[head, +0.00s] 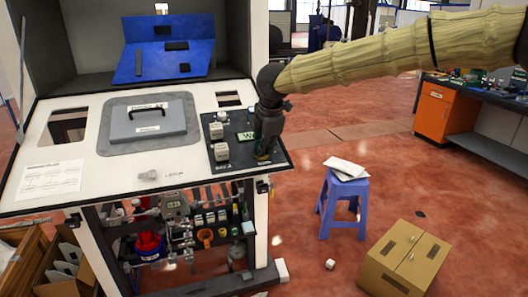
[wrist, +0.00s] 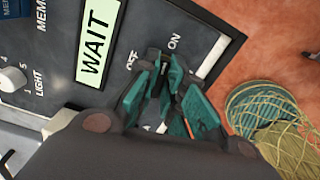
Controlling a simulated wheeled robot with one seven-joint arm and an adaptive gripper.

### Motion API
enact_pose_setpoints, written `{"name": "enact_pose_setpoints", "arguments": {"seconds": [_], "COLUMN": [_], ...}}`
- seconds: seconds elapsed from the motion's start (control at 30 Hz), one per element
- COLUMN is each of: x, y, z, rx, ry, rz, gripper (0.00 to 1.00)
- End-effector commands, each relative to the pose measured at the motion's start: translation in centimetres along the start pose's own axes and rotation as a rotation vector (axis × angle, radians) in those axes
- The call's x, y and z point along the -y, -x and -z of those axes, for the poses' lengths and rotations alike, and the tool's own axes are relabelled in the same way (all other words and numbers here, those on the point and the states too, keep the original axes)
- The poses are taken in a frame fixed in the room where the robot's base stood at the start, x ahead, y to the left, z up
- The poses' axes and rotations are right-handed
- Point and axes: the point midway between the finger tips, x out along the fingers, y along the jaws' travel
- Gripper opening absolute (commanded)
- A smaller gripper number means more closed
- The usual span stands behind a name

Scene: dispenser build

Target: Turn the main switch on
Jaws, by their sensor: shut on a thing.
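The black control panel (head: 228,168) is at the right end of the white worktop in the head view. In the wrist view, the panel (wrist: 58,42) carries a lit WAIT display (wrist: 97,40) and OFF and ON labels. My gripper (head: 264,152) points down at the panel's right side. In the wrist view, my gripper (wrist: 163,60) has its teal and black fingers closed together between the OFF and ON labels. It is shut on the main switch, which the fingers hide almost fully. I cannot tell which way the switch is turned.
White knobs (head: 216,130) stand on the panel's left side. A grey lidded plate (head: 150,125) lies on the worktop. A blue stool (head: 343,197) and a cardboard box (head: 405,258) stand on the red floor to the right. An orange cabinet (head: 437,112) is farther back.

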Motion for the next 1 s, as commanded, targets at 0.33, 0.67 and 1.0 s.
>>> {"name": "enact_pose_setpoints", "arguments": {"seconds": [0.33, 0.67, 1.0], "x": [0.04, 0.03, 0.03], "y": [-0.01, 0.06, 0.06], "z": [-0.05, -0.04, -0.03], "rx": [0.000, 0.000, 0.000], "ry": [-0.135, -0.159, -0.158], "rz": [0.000, 0.001, 0.001], "gripper": [0.00, 0.00, 0.32]}}
